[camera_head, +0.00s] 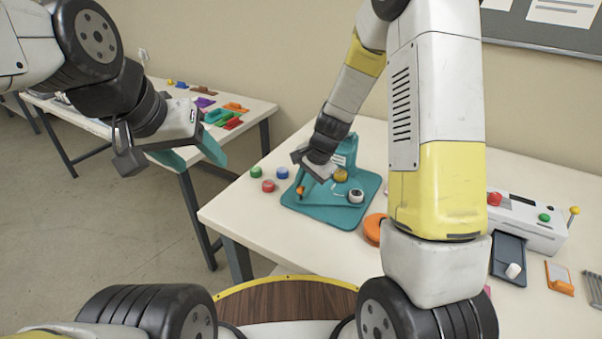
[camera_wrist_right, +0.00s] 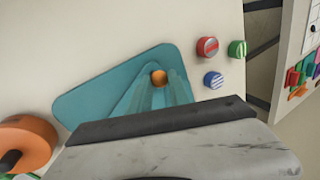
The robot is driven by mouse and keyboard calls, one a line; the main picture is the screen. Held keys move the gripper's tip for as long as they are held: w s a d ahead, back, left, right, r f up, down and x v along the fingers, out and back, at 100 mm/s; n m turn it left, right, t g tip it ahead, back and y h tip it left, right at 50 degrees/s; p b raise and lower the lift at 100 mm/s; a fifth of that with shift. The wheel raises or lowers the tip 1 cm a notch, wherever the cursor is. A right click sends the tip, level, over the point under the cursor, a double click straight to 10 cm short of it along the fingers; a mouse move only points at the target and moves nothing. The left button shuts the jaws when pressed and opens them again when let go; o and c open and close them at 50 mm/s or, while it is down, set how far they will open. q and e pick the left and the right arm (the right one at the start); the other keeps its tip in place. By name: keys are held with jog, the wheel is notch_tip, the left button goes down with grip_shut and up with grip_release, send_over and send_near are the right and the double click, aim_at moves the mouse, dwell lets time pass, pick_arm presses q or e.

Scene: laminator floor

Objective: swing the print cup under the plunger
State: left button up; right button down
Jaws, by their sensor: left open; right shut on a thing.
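The teal press (camera_head: 335,212) stands on the white table with its upright post (camera_head: 346,150) at the back. A round white-topped cup with a dark rim (camera_head: 356,196) sits at the right of its base, apart from a yellow round part (camera_head: 340,174) near the post. The plunger is not clearly seen; my right gripper hides part of the press. An orange knob (camera_head: 300,190) is at the left; it also shows in the right wrist view (camera_wrist_right: 159,77). My right gripper (camera_head: 301,184) has its teal fingers shut on this knob. My left gripper (camera_head: 192,160) is open and empty, left of the table.
Green, blue and red round pieces (camera_head: 268,186) lie left of the press. An orange disc (camera_head: 374,229) lies at its right front, partly behind my right arm. A white machine (camera_head: 528,222) stands further right. A second table (camera_head: 250,112) with coloured items is behind left.

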jog(key=shift+w+r, duration=0.1)
jog(key=shift+w, duration=0.05)
dwell(0.3)
jog(key=c, duration=1.2)
grip_release()
jog(key=shift+c, duration=0.2)
jog(key=v, duration=0.7)
jog(key=shift+r, duration=0.3)
jog(key=shift+d, duration=0.1)
jog(key=s+d+r+n+t, duration=0.1)
jog(key=s+d+r+n, duration=0.2)
jog(key=s+r, duration=0.6)
jog(key=s+d+r+n+t, duration=0.2)
jog(key=s+d+r+n, duration=0.2)
jog(key=s+r, duration=0.5)
jog(key=s+n, duration=0.2)
jog(key=s, duration=0.2)
jog(key=shift+h, duration=0.4)
